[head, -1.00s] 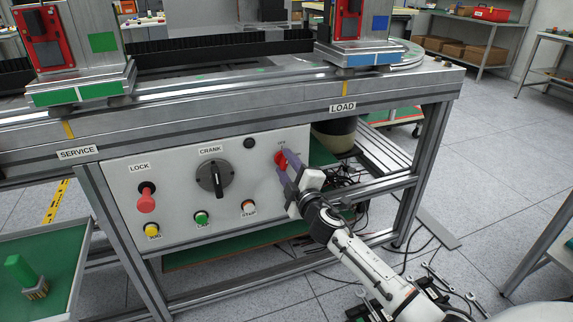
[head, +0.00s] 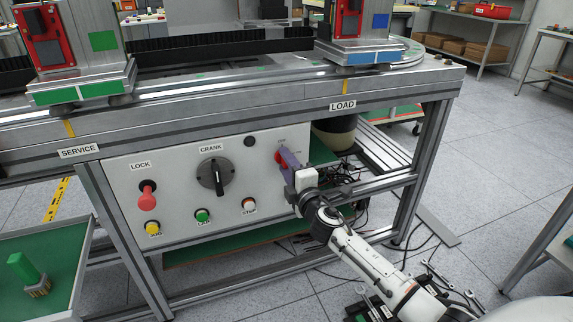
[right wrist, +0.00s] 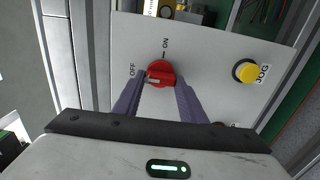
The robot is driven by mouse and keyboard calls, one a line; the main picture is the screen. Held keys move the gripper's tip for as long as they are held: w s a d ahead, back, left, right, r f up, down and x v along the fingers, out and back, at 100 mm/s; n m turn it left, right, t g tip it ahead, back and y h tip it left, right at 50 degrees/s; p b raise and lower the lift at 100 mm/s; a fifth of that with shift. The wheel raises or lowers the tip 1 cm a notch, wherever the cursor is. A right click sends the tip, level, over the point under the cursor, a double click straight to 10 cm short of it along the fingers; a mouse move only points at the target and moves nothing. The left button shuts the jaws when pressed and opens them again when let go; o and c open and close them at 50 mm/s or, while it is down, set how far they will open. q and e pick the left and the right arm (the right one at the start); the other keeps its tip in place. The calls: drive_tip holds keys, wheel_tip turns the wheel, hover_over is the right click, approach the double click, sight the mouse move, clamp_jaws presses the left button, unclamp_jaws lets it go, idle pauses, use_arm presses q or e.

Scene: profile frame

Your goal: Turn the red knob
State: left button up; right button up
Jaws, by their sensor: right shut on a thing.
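The red knob (head: 280,157) is at the upper right of the white control panel (head: 180,180). In the right wrist view the knob (right wrist: 160,73) has OFF marked at its left and ON above it. Its pale mark lies on its left side, toward OFF. My right gripper (head: 285,158) is at the knob, its purple fingers one behind the other in the head view. In the right wrist view the fingers (right wrist: 160,82) are shut on the knob from both sides. My left gripper is not in view.
The panel also carries a red LOCK knob (head: 147,196), a black CRANK handle (head: 216,178) and yellow (head: 153,228), green (head: 203,215) and STOP (head: 249,204) buttons. The metal bench edge (head: 240,112) overhangs above. A green-topped tray table (head: 60,240) stands at left.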

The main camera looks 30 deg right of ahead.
drive_tip(key=shift+f, duration=0.1)
drive_tip(key=o, duration=1)
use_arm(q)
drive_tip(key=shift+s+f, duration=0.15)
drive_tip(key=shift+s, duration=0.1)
use_arm(e)
drive_tip(key=shift+o, duration=0.3)
use_arm(q)
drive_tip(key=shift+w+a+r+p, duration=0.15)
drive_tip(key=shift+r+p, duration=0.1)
drive_tip(key=shift+p, duration=0.4)
use_arm(e)
drive_tip(key=v, duration=1)
drive_tip(key=shift+s, duration=0.2)
